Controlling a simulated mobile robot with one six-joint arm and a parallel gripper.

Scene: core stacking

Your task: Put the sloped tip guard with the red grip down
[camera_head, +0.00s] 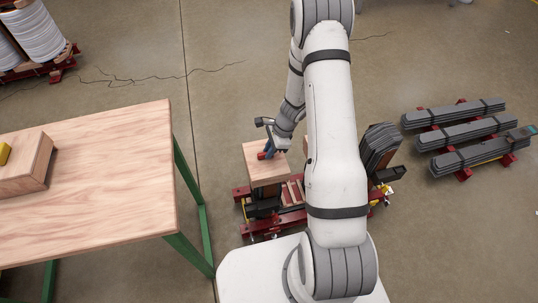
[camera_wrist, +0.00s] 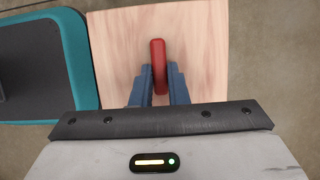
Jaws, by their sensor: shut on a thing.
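The sloped tip guard is a pale wooden block (camera_head: 262,175) with a red grip (camera_head: 262,156). In the head view it is over a dark stack at the left end of a red stand, just left of my arm. Whether it touches the stack is hidden. My gripper (camera_head: 269,148) is above the block and shut on its red grip. In the wrist view the blue fingers (camera_wrist: 159,88) close on both sides of the red grip (camera_wrist: 158,62), with the wooden top (camera_wrist: 115,60) below them. The slope of the block cannot be made out.
A wooden table (camera_head: 100,190) with green legs stands at left, bearing another wooden block (camera_head: 25,172) with a yellow grip. The red stand (camera_head: 275,225) also carries dark curved sheets (camera_head: 378,150). Several grey stacks (camera_head: 460,135) lie at right. A teal-edged dark thing (camera_wrist: 85,75) shows at left.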

